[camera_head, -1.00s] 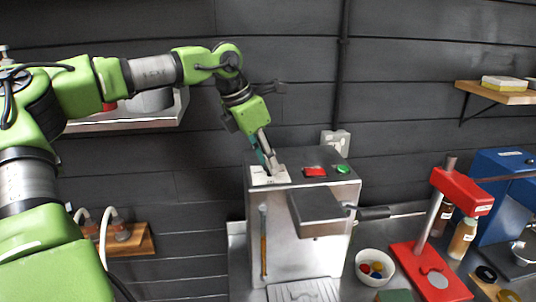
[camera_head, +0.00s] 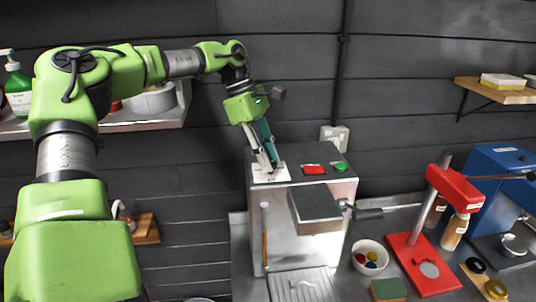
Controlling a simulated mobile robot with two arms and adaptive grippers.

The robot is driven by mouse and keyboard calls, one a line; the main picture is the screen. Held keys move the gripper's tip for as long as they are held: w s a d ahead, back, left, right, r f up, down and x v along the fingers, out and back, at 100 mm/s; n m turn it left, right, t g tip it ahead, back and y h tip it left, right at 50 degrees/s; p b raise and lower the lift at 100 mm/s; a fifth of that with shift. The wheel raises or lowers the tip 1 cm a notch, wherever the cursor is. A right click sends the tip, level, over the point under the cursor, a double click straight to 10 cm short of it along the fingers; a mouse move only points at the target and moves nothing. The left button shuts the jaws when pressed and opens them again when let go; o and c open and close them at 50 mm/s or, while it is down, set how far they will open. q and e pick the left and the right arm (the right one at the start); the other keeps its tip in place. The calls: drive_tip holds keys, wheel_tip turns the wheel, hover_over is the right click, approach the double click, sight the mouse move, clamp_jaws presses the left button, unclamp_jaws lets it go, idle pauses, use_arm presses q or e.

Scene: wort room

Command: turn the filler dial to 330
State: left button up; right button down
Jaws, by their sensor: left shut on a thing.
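The filler (camera_head: 333,246) is a steel box machine with a red button (camera_head: 314,169) and a green button (camera_head: 341,167) on its top. A pale dial plate (camera_head: 281,176) lies on the top's left part. My left gripper (camera_head: 270,168) points down onto this plate and is shut on the dial, which its fingers hide. The dial's pointer and numbers are too small or covered to read. My right gripper is not in view.
A grey block with a handle (camera_head: 368,213) juts from the filler's front. A bowl of coloured caps (camera_head: 370,257), a green sponge (camera_head: 389,289) and a red press (camera_head: 408,262) stand to the right. A wall shelf (camera_head: 140,121) is behind my left arm.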

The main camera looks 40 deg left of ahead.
use_arm(q)
drive_tip(key=shift+w+r+m+g, duration=0.15)
drive_tip(key=shift+m+g, duration=0.2)
drive_tip(key=shift+m, duration=0.6)
drive_tip(key=shift+w+f+m+g, duration=0.1)
drive_tip(key=shift+m+g, duration=0.25)
drive_tip(key=shift+m, duration=0.6)
drive_tip(key=o, duration=1.1)
drive_tip(key=shift+a, duration=0.1)
drive_tip(key=v, duration=1.2)
